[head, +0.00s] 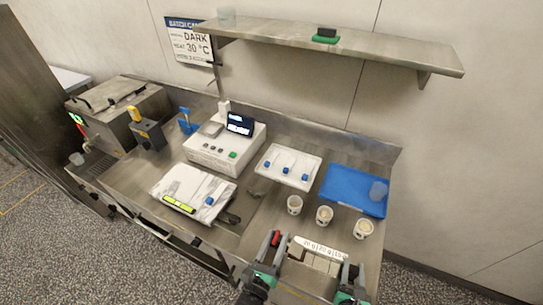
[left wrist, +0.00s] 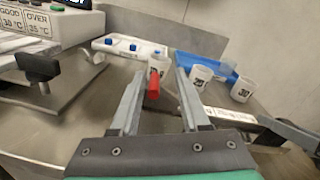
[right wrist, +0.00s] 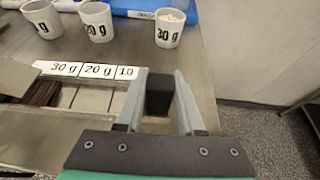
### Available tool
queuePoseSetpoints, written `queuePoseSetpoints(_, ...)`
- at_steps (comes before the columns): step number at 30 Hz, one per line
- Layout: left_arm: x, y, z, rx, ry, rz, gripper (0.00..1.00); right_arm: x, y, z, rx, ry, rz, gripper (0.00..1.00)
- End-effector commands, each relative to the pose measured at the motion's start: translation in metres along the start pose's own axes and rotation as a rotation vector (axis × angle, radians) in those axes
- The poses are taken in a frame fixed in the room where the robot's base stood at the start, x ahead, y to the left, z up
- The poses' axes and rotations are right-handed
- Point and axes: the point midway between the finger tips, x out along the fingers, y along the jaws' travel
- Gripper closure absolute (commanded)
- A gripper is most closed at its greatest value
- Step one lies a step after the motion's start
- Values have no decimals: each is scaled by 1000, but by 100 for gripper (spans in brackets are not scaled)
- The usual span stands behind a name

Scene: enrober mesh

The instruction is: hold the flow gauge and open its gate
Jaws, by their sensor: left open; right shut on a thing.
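My left gripper (left wrist: 157,80) is open, at the front of the bench. A small red tab (left wrist: 153,88) shows between its fingers in the left wrist view; a red piece also shows there in the head view (head: 275,238). I cannot tell whether the fingers touch it. My right gripper (right wrist: 160,85) is shut on a black block (right wrist: 160,96), at the right end of the labelled rack. The block looks like a handle, perhaps of the flow gauge. The gauge's body and its gate are not clearly seen, and its link to the red tab is unclear.
A rack with a weight-label strip (head: 320,246) lies between the grippers. Several white cups stand behind it, one marked 30 g (right wrist: 169,28). Further back are a white tray (head: 287,166), a blue tray (head: 345,190) and a white device (head: 215,158). A shelf (head: 370,52) hangs above.

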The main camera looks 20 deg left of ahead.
Motion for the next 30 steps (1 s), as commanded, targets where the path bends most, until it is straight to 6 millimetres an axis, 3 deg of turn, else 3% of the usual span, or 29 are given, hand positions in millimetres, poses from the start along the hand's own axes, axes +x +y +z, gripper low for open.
queuePoseSetpoints(8, -5, -15, 6, 306, 0, -5, 54, 0, 0, 0, 1, 0, 0, 100)
queuePoseSetpoints(23, -125, -14, 6, 304, 1, -5, 54, 0, 0, 0, 0, 0, 0, 100)
queuePoseSetpoints(30, -80, -17, 51, 251, -108, 56, 54, 0, 0, 0, 1, 1, 0, 100)
